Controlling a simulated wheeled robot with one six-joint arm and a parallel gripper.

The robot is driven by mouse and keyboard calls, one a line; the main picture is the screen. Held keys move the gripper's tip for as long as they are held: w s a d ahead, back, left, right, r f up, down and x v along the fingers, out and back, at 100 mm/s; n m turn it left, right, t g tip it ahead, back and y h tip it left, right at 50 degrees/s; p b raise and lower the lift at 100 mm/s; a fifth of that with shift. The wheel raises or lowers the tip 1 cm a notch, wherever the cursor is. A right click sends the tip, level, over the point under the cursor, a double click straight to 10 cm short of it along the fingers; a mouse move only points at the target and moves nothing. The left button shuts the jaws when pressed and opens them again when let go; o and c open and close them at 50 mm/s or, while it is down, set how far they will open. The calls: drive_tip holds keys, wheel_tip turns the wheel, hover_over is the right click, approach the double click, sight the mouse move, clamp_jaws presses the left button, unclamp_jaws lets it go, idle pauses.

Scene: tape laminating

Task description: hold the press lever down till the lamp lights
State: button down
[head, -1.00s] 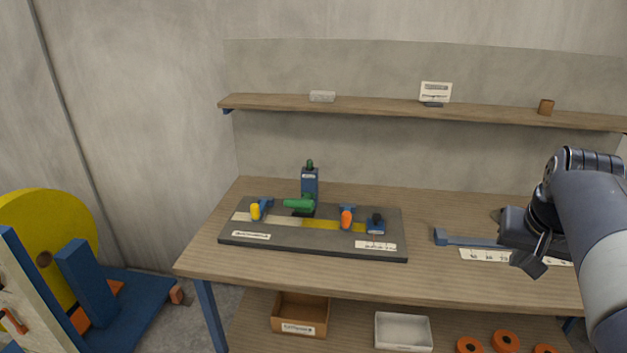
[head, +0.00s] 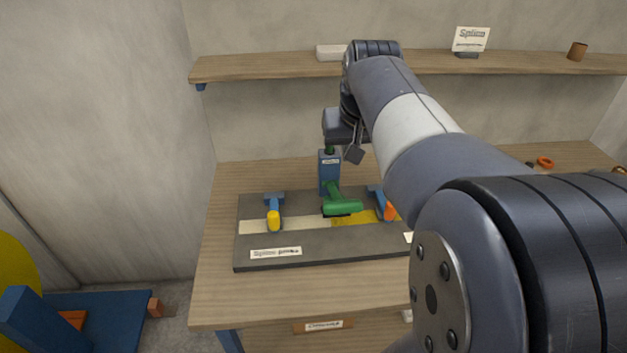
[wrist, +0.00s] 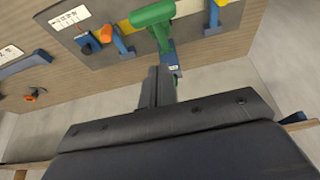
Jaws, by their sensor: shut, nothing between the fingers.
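The press is a blue post (head: 329,172) at the back of the grey splice board (head: 290,245). Its green lever (head: 345,206) sticks out forward and to the right over the pale and yellow strip. A small dark green cap, apparently the lamp (head: 329,149), sits on the post and looks unlit. My gripper (head: 354,154) is shut and empty, near the post's top, above and behind the lever, with a visible gap to it. In the wrist view the green lever (wrist: 152,14) lies beyond my shut fingers (wrist: 160,78); the lamp is not clear there.
A yellow-tipped clamp (head: 273,220) stands left of the lever and an orange-tipped clamp (head: 389,211) right of it. A wooden shelf (head: 250,68) runs behind, with a Splice card (head: 471,40). My arm hides the board's right end.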

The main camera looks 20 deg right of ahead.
drive_tip(key=shift+s+d, duration=0.1)
drive_tip(key=shift+s, duration=0.05)
drive_tip(key=p, duration=0.1)
hover_over(342, 200)
drive_tip(key=f, duration=0.8)
drive_tip(key=shift+s+f, duration=0.15)
drive_tip(key=shift+s, duration=0.05)
drive_tip(key=f, duration=0.3)
drive_tip(key=shift+s+f, duration=0.15)
drive_tip(key=shift+s, duration=0.2)
drive_tip(key=shift+s+f+p, duration=0.15)
drive_tip(key=shift+f+p, duration=0.15)
drive_tip(key=shift+f, duration=0.35)
